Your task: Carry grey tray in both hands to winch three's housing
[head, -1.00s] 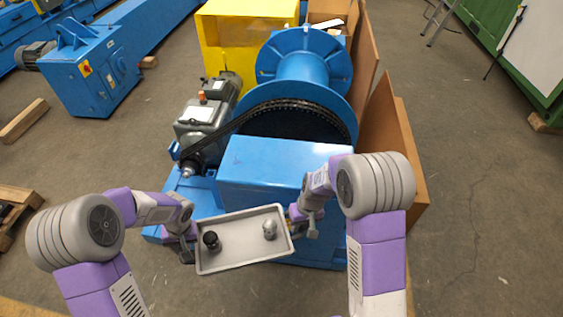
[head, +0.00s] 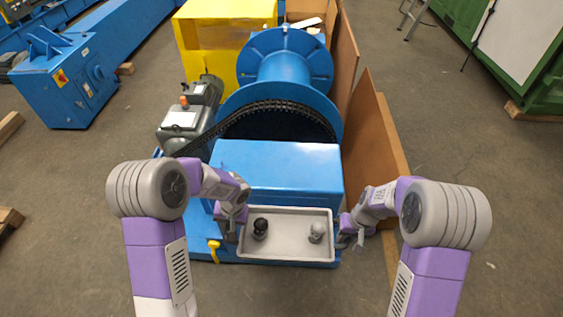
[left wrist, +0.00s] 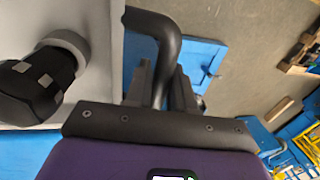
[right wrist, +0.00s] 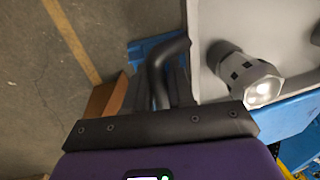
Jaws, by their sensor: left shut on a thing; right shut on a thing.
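The grey tray (head: 287,248) hangs level between my two grippers in the head view, in front of the blue housing (head: 280,165) of the winch. A black-topped part (head: 260,228) stands in its left half and a silver part (head: 316,232) in its right half. My left gripper (head: 236,232) is shut on the tray's left handle, a dark bent bar (left wrist: 168,50) in the left wrist view. My right gripper (head: 345,232) is shut on the right handle, a dark bar (right wrist: 160,70) in the right wrist view. Whether the tray touches the winch base cannot be told.
A blue drum (head: 290,70) with a black chain (head: 265,107) rises behind the housing, with a grey motor (head: 185,118) at its left. Brown boards (head: 375,140) stand close on the right. A yellow box (head: 215,45) is behind. Floor is clear at far right.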

